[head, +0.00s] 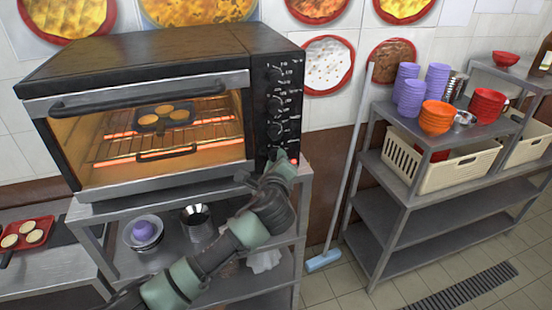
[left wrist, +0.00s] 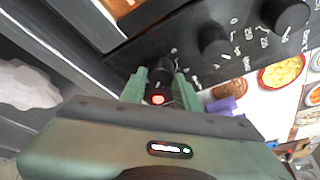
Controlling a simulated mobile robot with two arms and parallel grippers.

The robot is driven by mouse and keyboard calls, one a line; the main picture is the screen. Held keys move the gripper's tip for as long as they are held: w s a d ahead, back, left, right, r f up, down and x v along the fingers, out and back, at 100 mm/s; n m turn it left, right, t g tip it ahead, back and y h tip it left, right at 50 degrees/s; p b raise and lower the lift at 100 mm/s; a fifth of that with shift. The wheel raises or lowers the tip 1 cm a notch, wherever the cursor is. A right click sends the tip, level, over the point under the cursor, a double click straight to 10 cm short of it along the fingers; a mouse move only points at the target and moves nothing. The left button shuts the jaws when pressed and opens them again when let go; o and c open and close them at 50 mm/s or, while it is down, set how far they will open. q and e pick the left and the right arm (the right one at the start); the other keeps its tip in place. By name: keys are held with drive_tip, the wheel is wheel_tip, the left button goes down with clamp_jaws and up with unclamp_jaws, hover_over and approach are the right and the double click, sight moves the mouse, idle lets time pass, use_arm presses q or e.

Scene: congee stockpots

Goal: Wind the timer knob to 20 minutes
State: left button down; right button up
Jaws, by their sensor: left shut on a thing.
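The black oven (head: 150,55) stands on a metal shelf unit, its control panel (head: 280,70) at the right of its front, with several dark knobs in a column. My left gripper (head: 279,158) is at the bottom of this panel, shut on the lowest knob, the timer knob (left wrist: 158,80). In the left wrist view, my left gripper's green fingers (left wrist: 160,88) stand on either side of this knob. A red lamp (head: 294,161) glows close by; it also shows in the left wrist view (left wrist: 158,100). The knob's pointer and minute marks cannot be read. My right gripper is not in view.
Inside the lit oven, a dark tray (head: 148,121) with several pale rounds sits on the rack. A broom (head: 346,175) leans on the wall to the right. Farther right, a metal shelf (head: 388,207) holds purple cups (head: 410,97), orange bowls (head: 436,116) and a cream basket (head: 456,172).

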use_arm(q)
drive_tip(key=shift+d+r+m+g+y, duration=0.1)
drive_tip(key=shift+m+g+y, duration=0.5)
drive_tip(key=shift+m, duration=0.6)
drive_tip(key=c, duration=1)
unclamp_jaws()
drive_tip(key=shift+w, duration=0.1)
drive_tip(key=shift+c, duration=0.2)
drive_tip(key=b+v, duration=0.2)
drive_tip(key=v, duration=0.5)
drive_tip(key=shift+s+b, duration=0.4)
drive_tip(key=shift+d, duration=0.1)
